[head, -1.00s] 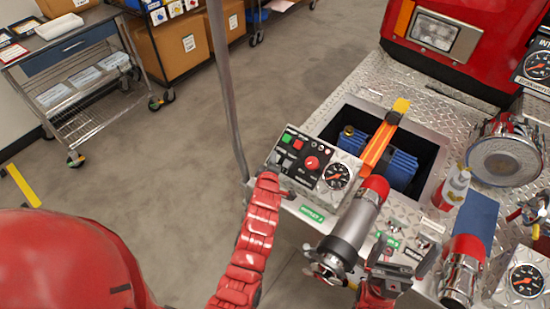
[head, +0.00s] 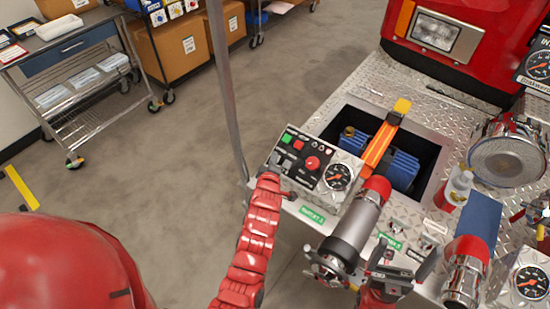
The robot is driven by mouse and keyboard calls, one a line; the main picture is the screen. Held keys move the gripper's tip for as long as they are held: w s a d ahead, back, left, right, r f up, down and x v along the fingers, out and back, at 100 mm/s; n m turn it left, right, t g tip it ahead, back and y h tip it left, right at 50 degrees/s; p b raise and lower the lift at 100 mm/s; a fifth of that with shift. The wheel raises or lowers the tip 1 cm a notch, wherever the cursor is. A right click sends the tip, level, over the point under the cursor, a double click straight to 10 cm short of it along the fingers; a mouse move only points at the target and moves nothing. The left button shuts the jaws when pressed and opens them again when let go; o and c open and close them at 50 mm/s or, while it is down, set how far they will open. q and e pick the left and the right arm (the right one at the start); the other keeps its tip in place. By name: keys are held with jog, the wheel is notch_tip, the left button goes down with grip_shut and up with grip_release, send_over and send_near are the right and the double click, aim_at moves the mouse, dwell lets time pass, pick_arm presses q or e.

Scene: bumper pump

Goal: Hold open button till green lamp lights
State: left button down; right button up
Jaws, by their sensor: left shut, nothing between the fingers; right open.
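The control panel (head: 308,160) sits on the near left corner of the metal bumper deck. I cannot read which control is the open button, or tell whether the green square is lit. My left gripper (head: 286,193), at the end of the red segmented arm, is shut and empty at the panel's lower left edge. Whether it touches a control is unclear. My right gripper (head: 397,266) is open and empty beside the chrome nozzle's lower end.
A gauge (head: 338,176) is at the panel's right. A red-tipped nozzle (head: 352,225) lies in front. An orange strap (head: 380,145) crosses a recess holding blue hose (head: 402,168). A bottle (head: 458,185) and blue block (head: 480,215) stand right. A thin pole (head: 226,95) rises left.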

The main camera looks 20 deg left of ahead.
pick_arm(q)
jog(key=shift+s+d+f+b, duration=0.2)
jog(key=shift+f+b, duration=0.1)
jog(key=shift+b, duration=0.75)
dwell(1.7)
jog(key=shift+r, duration=0.1)
dwell(3.2)
jog(key=shift+a+r+p, duration=0.3)
jog(key=shift+a+r, duration=0.05)
jog(key=shift+r, duration=0.15)
jog(key=r, duration=0.1)
jog(key=s+a+r+p, duration=0.1)
jog(key=r+p, duration=0.1)
jog(key=shift+s+a+r, duration=0.15)
jog(key=shift+s+r, duration=0.2)
jog(key=shift+r, duration=0.05)
